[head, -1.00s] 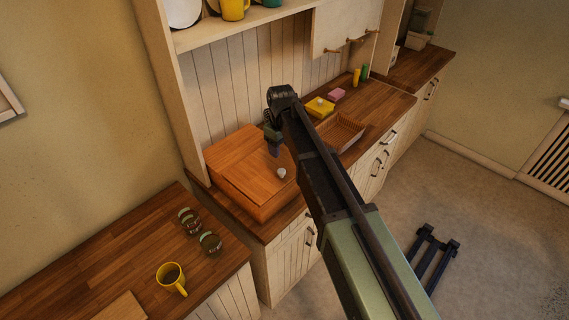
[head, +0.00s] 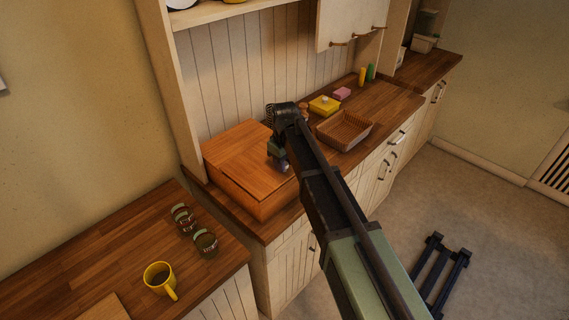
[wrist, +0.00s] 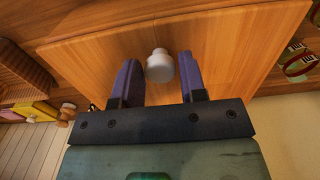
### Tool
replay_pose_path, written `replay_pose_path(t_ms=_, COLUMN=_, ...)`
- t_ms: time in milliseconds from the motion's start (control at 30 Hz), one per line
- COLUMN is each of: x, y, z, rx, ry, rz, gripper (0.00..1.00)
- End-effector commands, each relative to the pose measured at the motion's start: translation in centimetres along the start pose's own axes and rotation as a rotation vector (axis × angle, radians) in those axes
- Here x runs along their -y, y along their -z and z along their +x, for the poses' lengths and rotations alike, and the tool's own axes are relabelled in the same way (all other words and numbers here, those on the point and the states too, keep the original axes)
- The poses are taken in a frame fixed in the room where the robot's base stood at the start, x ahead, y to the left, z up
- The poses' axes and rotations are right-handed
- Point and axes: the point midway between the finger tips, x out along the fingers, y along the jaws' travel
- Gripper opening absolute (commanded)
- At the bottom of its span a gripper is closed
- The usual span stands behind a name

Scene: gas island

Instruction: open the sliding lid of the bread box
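The bread box (head: 232,168) is an orange-brown wooden box on the counter, and its lid looks closed in the head view. In the wrist view the lid (wrist: 220,50) fills the upper middle, with a round white knob (wrist: 160,66) on it. My gripper (wrist: 160,75) is open, with one purple finger on each side of the knob. Small gaps show between the knob and the fingers. In the head view my gripper (head: 280,160) is over the box's right part, and the knob is mostly hidden there.
A wicker basket (head: 344,130) stands right of the box, with a yellow butter dish (head: 324,105) and a pink block (head: 342,93) behind.

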Motion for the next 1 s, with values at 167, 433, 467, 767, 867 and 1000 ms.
replay_pose_path(t_ms=167, x=0.0, y=0.0, z=0.0, rx=0.000, ry=0.000, rz=0.000, gripper=0.11)
replay_pose_path(t_ms=433, x=0.0, y=0.3, z=0.0, rx=0.000, ry=0.000, rz=0.000, gripper=0.00)
replay_pose_path(t_ms=467, x=-0.1, y=0.5, z=0.0, rx=0.000, ry=0.000, rz=0.000, gripper=0.00)
replay_pose_path(t_ms=767, x=-0.3, y=7.2, z=0.0, rx=0.000, ry=0.000, rz=-0.001, gripper=0.00)
replay_pose_path(t_ms=867, x=-0.2, y=10.3, z=0.0, rx=0.000, ry=0.000, rz=-0.002, gripper=0.00)
replay_pose_path(t_ms=1000, x=-0.2, y=13.5, z=0.0, rx=0.000, ry=0.000, rz=-0.001, gripper=0.00)
